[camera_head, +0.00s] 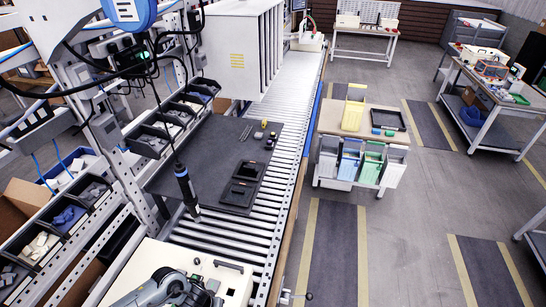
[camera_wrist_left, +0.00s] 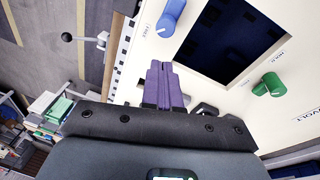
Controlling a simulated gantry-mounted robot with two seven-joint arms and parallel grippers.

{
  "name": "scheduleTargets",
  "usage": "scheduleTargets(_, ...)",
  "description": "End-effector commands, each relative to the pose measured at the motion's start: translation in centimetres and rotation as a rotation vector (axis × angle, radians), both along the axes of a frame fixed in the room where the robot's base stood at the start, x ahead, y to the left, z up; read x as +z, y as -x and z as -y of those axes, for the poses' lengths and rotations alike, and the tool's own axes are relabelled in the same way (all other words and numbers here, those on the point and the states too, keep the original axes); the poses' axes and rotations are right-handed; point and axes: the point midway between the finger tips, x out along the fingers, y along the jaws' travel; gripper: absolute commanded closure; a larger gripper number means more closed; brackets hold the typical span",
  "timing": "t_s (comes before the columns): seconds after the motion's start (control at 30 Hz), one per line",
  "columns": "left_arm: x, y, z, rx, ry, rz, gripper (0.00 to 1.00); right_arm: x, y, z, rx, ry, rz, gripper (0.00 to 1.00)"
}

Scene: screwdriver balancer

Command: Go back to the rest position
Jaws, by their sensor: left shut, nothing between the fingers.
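My left gripper (camera_wrist_left: 162,66) shows in the left wrist view with its two purple fingers together and nothing between them. It is over a white panel (camera_wrist_left: 198,30) with a dark screen (camera_wrist_left: 235,38), a blue knob (camera_wrist_left: 170,14) and a green knob (camera_wrist_left: 268,85). In the head view, a grey arm of mine is at the bottom, in front of a white box (camera_head: 234,281); its fingertips cannot be made out there. My right gripper is not in view.
The dark mat (camera_head: 215,140) on the roller conveyor (camera_head: 289,100) carries a black tray (camera_head: 241,186) and small parts. Shelves with bins (camera_head: 150,142) line the left. A cart (camera_head: 335,122) with coloured bins stands right of the conveyor.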

Motion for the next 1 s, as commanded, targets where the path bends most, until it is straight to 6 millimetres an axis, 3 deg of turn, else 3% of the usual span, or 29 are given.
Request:
scheduleTargets(0.03,-0.2,0.9,2.3,-0.047,0.028,0.02,1.0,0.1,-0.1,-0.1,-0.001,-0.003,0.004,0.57)
scheduleTargets(0.17,0.6,2.2,8.3,-0.174,0.096,0.123,1.0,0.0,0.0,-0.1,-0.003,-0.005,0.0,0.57)
scheduleTargets(0.3,3.6,3.9,14.7,-0.283,0.164,0.28,1.0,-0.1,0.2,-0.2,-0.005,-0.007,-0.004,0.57)
scheduleTargets(0.43,7.7,5.1,17.3,-0.312,0.168,0.414,1.0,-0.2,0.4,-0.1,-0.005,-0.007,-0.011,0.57)
scheduleTargets(0.57,11.2,6.3,15.7,-0.283,0.111,0.477,1.0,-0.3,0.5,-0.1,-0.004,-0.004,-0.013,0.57)
scheduleTargets(0.7,13.5,8.6,10.7,-0.23,0.015,0.455,1.0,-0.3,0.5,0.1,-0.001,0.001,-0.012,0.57)
scheduleTargets(0.9,14.8,13.7,3.0,-0.182,-0.098,0.331,1.0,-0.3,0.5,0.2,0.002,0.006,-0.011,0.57)
scheduleTargets(1.0,15.2,16.1,0.4,-0.175,-0.128,0.273,1.0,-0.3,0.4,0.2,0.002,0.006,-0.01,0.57)
